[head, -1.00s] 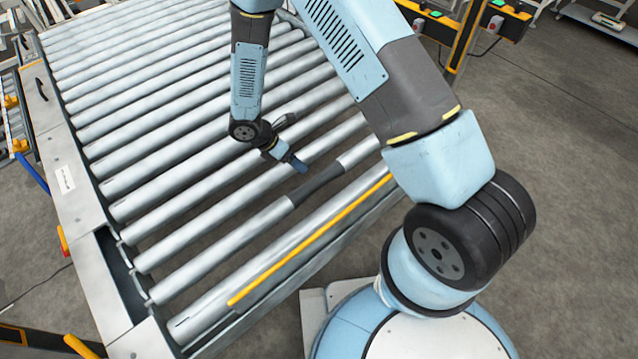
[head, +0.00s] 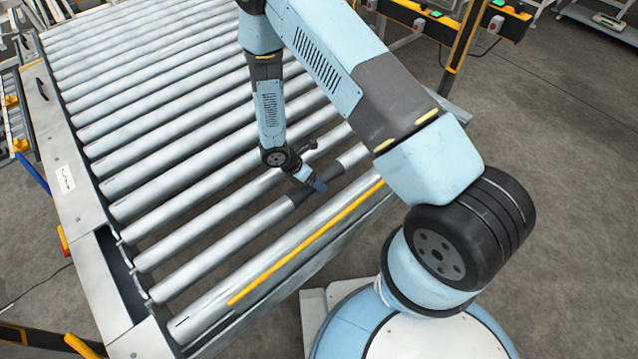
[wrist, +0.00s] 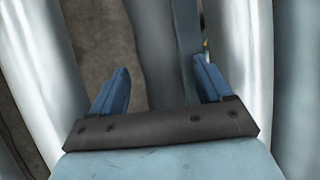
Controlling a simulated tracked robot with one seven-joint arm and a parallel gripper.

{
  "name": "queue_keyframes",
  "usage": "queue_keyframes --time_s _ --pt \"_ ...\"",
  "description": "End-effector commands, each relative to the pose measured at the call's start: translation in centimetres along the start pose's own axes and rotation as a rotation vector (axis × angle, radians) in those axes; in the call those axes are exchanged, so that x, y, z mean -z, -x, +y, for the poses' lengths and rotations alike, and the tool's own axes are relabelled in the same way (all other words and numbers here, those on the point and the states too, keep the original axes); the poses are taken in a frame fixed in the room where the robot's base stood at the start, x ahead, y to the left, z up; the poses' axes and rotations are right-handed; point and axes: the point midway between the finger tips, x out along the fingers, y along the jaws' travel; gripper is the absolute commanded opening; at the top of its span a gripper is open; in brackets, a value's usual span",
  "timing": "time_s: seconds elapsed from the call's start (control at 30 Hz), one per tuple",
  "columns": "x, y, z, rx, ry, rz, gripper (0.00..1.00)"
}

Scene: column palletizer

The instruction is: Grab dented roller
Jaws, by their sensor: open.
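The dented roller (head: 252,227) is the second from the conveyor's near edge, with a dark grey narrower middle section between silver ends. My gripper (head: 318,186) hangs right over that dark section in the head view and partly hides it. In the wrist view my gripper (wrist: 158,88) has its two blue fingers spread wide, with nothing held. The roller's dark section (wrist: 158,45) runs up between the fingers there. I cannot tell whether the fingers reach down beside it or stay above it.
Silver rollers lie on both sides, one showing left in the wrist view (wrist: 45,70) and one right (wrist: 240,50). A yellow strip (head: 305,243) runs along the near roller. The metal side frame (head: 75,200) bounds the conveyor at left. Grey floor is open at right.

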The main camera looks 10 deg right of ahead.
Motion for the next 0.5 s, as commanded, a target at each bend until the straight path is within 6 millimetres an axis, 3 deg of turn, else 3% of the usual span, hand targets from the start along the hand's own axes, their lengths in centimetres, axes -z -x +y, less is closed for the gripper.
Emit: queue_keyframes --time_s 0.13,0.4,0.5 --pt "-0.1 -1.37 0.01 0.001 -0.001 -0.001 0.79" --pt "-0.11 -1.6 0.03 0.0 -0.002 0.0 0.79" --pt "-0.12 -1.6 0.03 0.0 -0.002 0.0 0.7"
